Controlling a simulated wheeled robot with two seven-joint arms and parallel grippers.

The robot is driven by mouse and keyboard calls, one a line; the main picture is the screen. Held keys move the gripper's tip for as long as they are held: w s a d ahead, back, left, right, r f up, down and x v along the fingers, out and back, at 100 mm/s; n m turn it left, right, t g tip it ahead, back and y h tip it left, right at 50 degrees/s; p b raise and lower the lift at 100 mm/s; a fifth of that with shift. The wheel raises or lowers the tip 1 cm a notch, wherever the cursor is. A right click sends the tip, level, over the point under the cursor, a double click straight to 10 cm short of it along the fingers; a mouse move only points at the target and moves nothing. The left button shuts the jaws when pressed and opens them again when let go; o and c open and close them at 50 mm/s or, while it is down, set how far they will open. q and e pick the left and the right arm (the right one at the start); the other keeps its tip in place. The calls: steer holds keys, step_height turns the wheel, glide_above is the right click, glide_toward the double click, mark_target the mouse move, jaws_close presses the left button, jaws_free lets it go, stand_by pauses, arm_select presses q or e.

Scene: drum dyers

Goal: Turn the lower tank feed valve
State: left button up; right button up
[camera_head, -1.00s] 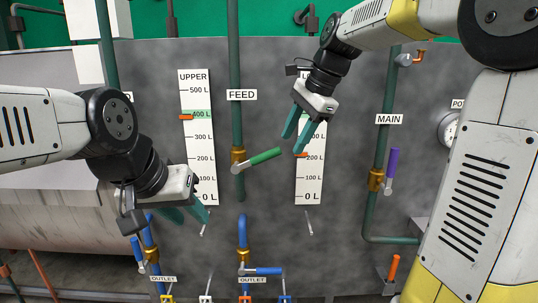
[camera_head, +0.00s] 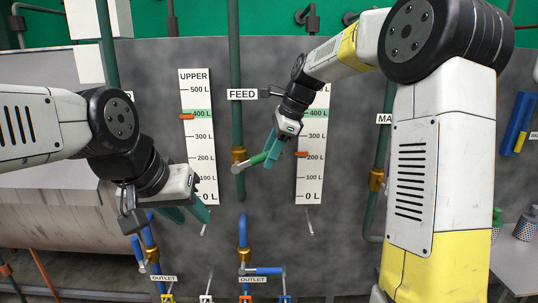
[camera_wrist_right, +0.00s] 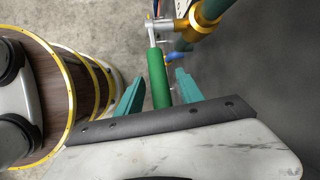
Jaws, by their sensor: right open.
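The feed valve has a brass body (camera_head: 238,155) on the green vertical pipe below the FEED label (camera_head: 242,94). Its green lever handle (camera_head: 257,160) points right and slightly up. My right gripper (camera_head: 273,153) is at the handle's right end, its jaws open. In the right wrist view the green handle (camera_wrist_right: 158,78) lies between the two teal fingers of that gripper (camera_wrist_right: 159,80), with gaps visible on both sides. My left gripper (camera_head: 190,217) hangs open and empty at the lower left, in front of the panel.
The UPPER gauge (camera_head: 196,140) is left of the pipe and a second gauge (camera_head: 309,172) is right of it. Blue-handled outlet valves (camera_head: 262,270) sit below. My right arm covers much of the MAIN valve area.

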steer(key=shift+c, duration=0.4)
jaws_close()
stand_by(1.1)
